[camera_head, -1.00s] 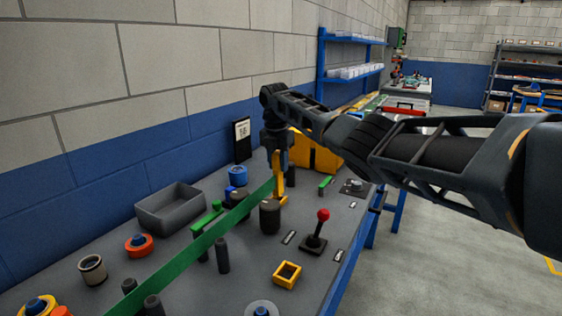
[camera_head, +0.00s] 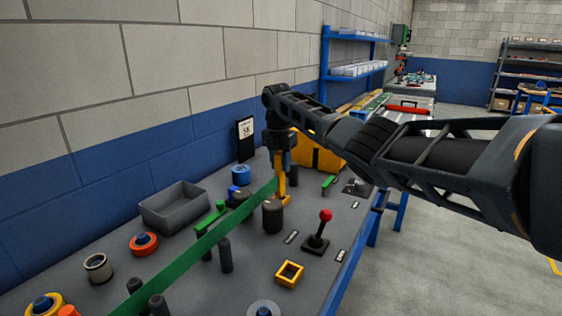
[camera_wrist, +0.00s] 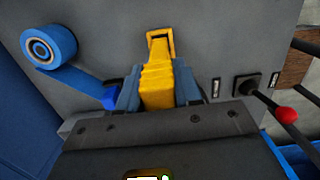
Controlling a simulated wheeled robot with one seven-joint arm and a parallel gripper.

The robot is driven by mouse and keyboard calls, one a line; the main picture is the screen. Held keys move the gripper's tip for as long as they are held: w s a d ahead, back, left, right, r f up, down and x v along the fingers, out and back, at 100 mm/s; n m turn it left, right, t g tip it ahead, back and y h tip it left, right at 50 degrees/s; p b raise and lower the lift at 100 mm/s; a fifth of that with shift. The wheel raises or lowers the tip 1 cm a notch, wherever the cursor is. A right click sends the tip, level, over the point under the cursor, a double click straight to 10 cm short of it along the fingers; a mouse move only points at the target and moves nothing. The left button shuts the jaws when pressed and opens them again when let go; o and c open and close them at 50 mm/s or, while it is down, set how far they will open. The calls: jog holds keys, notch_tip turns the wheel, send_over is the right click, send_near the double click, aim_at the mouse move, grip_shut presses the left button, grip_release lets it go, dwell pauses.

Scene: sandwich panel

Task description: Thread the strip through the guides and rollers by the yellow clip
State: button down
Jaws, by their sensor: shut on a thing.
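My gripper (camera_head: 280,162) is shut on the yellow clip (camera_head: 281,184) above the grey bench, just behind a thick dark roller (camera_head: 272,217). In the wrist view the clip (camera_wrist: 157,88) sits between the blue fingers of my gripper (camera_wrist: 159,92), its open yellow loop pointing away. The green strip (camera_head: 205,243) runs taut on edge from the lower left up to the clip. It passes beside a green guide (camera_head: 209,219), a dark roller (camera_head: 239,196) and a dark post (camera_head: 225,256). Its exact contact with them cannot be told. Another green guide (camera_head: 328,184) stands to the right.
A red-knobbed lever (camera_head: 320,236) and a yellow square frame (camera_head: 289,274) stand near the bench's front edge. A yellow box (camera_head: 326,158) is behind my gripper.

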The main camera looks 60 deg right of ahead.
aim_at(280, 171)
jog(key=shift+f, duration=0.2)
jog(key=shift+f, duration=0.5)
jog(key=shift+r, duration=0.1)
dwell(0.4)
jog(key=shift+r, duration=0.35)
jog(key=shift+r+p, duration=0.3)
jog(key=shift+p, duration=0.4)
jog(key=shift+f, duration=0.65)
jog(key=shift+f+b, duration=0.5)
jog(key=shift+f, duration=0.2)
jog(key=shift+f, duration=0.25)
